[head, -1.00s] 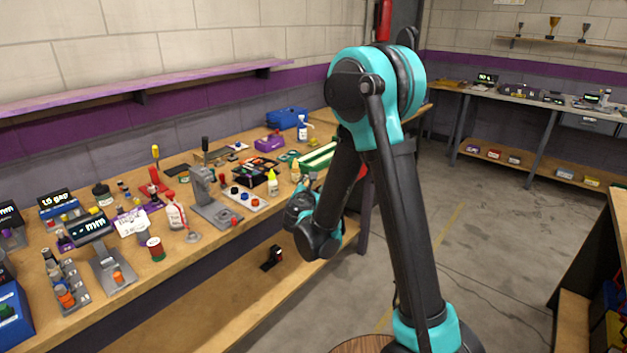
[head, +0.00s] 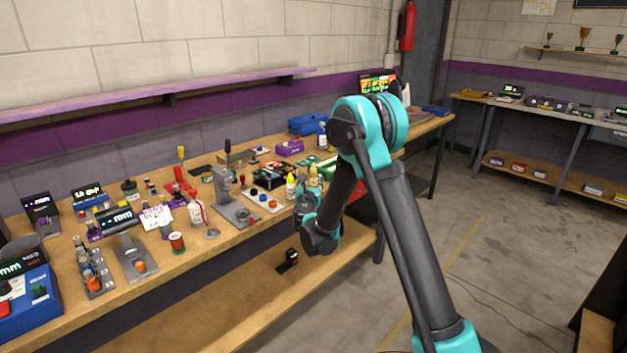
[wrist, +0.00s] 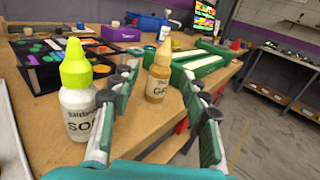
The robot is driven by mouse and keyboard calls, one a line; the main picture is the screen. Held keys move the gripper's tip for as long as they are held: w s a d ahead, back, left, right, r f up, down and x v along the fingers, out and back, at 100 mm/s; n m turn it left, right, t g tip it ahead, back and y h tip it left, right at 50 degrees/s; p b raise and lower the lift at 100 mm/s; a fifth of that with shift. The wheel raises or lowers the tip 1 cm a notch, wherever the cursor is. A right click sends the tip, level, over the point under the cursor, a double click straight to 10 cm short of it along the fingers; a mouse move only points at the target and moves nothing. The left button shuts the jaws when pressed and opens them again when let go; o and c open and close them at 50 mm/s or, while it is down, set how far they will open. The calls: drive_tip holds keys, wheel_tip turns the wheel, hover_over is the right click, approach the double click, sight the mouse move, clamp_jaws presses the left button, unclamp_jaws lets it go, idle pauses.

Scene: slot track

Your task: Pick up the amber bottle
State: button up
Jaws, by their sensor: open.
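The amber bottle (wrist: 157,80) stands upright on the workbench in the wrist view, with a pale tapered cap and a label partly reading "G". It appears between the two fingers of my gripper (wrist: 165,100), a little beyond them. My gripper is open and empty. In the head view the amber bottle (head: 313,176) shows just above my gripper (head: 306,203), whose fingers are hard to make out there. A white bottle with a yellow-green cap (wrist: 76,95) stands close to the left finger; it also shows in the head view (head: 291,187).
A black compartment tray (wrist: 50,66) lies behind the white bottle. Green and white track pieces (wrist: 203,62) lie behind and right of the amber bottle. A purple box (wrist: 124,34) and blue bin (wrist: 148,21) stand farther back. The bench's edge drops to open floor at right.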

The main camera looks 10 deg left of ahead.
sight(313, 172)
drive_tip(key=shift+w+r, duration=0.15)
drive_tip(key=shift+w, duration=3.45)
clamp_jaws()
